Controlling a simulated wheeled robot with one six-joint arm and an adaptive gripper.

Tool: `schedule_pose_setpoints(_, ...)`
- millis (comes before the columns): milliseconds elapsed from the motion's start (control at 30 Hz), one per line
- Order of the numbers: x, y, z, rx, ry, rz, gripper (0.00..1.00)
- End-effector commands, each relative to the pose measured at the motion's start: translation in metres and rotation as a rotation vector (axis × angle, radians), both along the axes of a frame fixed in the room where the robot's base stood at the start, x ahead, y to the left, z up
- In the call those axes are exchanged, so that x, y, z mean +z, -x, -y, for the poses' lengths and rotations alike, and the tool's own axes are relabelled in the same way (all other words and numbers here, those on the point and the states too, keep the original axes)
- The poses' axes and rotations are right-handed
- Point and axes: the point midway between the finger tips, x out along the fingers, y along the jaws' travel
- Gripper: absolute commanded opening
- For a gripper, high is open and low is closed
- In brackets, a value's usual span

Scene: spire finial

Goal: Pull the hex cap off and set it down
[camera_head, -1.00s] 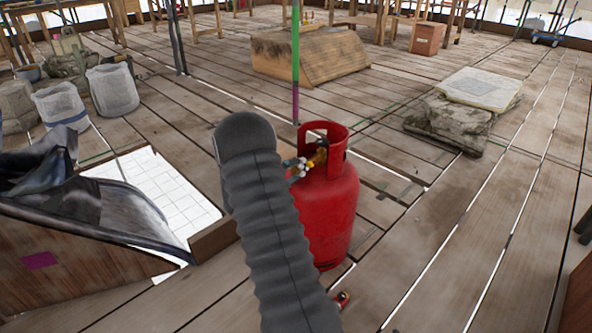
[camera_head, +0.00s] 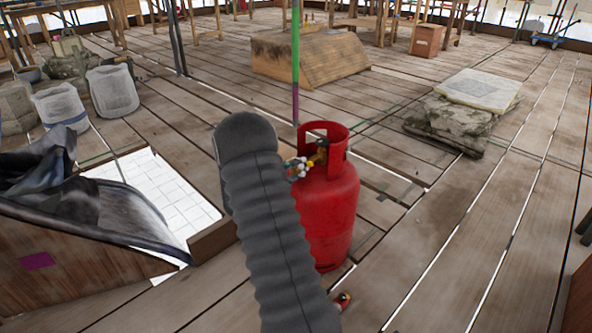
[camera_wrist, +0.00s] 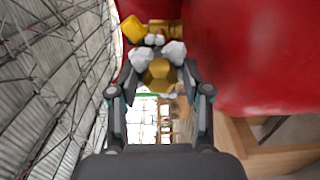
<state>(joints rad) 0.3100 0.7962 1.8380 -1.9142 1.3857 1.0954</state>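The hex cap (camera_wrist: 160,73) is a brass-coloured hexagon, face-on at the centre of the wrist view. My gripper (camera_wrist: 159,56) has its two pale fingertips on either side of the cap and looks shut on it. Behind it is the brass valve (camera_wrist: 166,28) of the red gas cylinder; the valve also shows in the head view (camera_head: 321,154). In the head view my gripper (camera_head: 297,168) is beside the valve, at the left of the cylinder's collar, partly hidden by my ribbed arm. The cap cannot be made out there. Whether it still touches the valve cannot be told.
The red cylinder (camera_head: 330,215) stands upright on the plank floor (camera_head: 440,230), close to my gripper. A small red-and-brass item (camera_head: 343,300) lies at its foot. A stone stack (camera_head: 455,115) is at the right, a wooden ramp block (camera_head: 310,55) behind.

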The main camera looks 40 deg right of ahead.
Motion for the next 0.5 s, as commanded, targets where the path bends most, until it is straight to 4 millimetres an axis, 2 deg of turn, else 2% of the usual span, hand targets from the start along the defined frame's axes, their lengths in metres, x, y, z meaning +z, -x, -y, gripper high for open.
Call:
schedule_pose_setpoints(33,-0.0001,0.0000,0.0000,0.000,0.000,0.000,0.28)
schedule_pose_setpoints(133,-0.0001,0.0000,0.0001,0.000,0.000,0.000,0.03)
schedule_pose_setpoints(167,0.0000,0.0000,0.0001,0.000,0.000,0.000,0.00)
schedule_pose_setpoints(500,-0.0009,0.0000,-0.0053,0.001,0.000,0.000,0.00)
